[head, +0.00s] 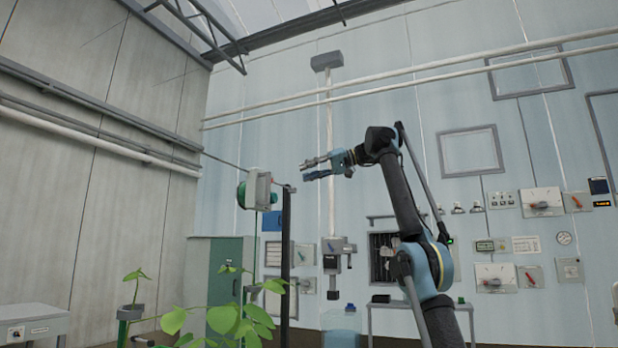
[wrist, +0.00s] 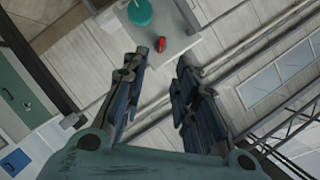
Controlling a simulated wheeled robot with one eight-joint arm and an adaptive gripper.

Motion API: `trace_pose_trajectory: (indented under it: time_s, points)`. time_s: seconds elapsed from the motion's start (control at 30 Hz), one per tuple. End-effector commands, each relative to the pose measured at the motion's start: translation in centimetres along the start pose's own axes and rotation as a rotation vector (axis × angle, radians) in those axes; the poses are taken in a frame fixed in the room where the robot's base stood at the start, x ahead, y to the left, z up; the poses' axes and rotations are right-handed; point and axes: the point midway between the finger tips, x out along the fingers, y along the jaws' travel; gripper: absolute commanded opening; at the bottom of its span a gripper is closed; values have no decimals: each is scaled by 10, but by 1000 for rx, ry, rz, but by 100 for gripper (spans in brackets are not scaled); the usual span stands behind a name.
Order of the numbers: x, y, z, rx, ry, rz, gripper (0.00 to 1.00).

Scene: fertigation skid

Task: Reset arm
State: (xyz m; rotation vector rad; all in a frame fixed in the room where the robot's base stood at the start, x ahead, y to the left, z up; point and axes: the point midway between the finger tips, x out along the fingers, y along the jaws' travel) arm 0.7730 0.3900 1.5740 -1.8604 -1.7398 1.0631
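My arm rises from the lower right in the head view and bends over to the left at its top. My gripper (head: 306,170) points left, high in front of the pale blue wall. Its two fingers are apart with nothing between them. In the wrist view my gripper (wrist: 173,54) also shows its two fingers spread, with a clear gap between the tips.
A pale box (head: 260,190) with a green round part sits left of my gripper, by a dark post (head: 286,240). The wrist view shows a teal round part (wrist: 140,12) and a small red part (wrist: 161,44) beyond the fingers. Leafy plants (head: 225,318) stand below.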

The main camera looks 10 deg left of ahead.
Motion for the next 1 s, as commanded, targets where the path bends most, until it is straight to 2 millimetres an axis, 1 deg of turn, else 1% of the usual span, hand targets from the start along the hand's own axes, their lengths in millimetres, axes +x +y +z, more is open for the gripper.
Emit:
trace_pose_trajectory:
  time_s: [0.37,0.53,0.67,0.77,0.87,1.0]
  points:
    - [-1,1,1,3,-4,8,27]
    - [-11,13,11,24,-29,62,27]
    - [-21,31,29,50,-62,131,27]
    - [-30,46,47,72,-85,186,27]
    - [-38,61,67,95,-107,241,27]
    - [-51,84,102,127,-135,319,27]
